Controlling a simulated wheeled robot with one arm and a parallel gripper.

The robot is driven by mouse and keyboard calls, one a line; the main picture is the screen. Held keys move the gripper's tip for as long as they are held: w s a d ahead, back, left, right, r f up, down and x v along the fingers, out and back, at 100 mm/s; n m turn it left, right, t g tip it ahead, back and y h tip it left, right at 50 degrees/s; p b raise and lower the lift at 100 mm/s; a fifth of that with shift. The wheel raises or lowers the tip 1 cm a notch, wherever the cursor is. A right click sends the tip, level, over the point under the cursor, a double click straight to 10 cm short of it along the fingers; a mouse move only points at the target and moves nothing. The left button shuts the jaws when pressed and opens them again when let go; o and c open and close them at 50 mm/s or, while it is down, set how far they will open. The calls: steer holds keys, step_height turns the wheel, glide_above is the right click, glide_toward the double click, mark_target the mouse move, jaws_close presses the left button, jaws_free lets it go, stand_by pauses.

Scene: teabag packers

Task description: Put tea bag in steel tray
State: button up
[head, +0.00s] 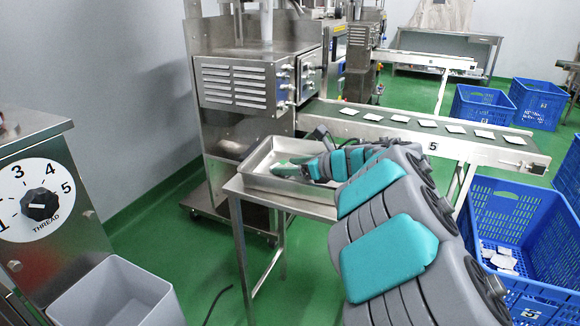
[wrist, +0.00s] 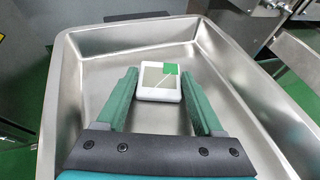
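The steel tray (wrist: 255,125) is a shallow metal pan with sloped walls and a wide rim. In the head view the steel tray (head: 258,183) stands on a small metal table. My gripper (wrist: 160,78) is inside the tray's outline, low over its floor. In the head view my gripper (head: 291,170) reaches down into the tray, and the held tea bag is not clear there.
A conveyor (head: 395,131) with several white tea bags in a row runs behind the tray. A steel machine (head: 238,85) stands at the back left. A blue crate (head: 540,225) with some bags is at right. A grey bin (head: 115,295) is at front left.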

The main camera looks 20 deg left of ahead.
steer(key=shift+o, duration=1.3)
steer(key=shift+r, duration=0.1)
steer(key=shift+r+p, duration=0.15)
steer(key=shift+p, duration=0.15)
steer(key=shift+s+d, duration=0.1)
steer(key=shift+d, duration=0.2)
steer(key=b+v, duration=0.2)
steer(key=v, duration=0.9)
steer(key=shift+s+d, duration=0.1)
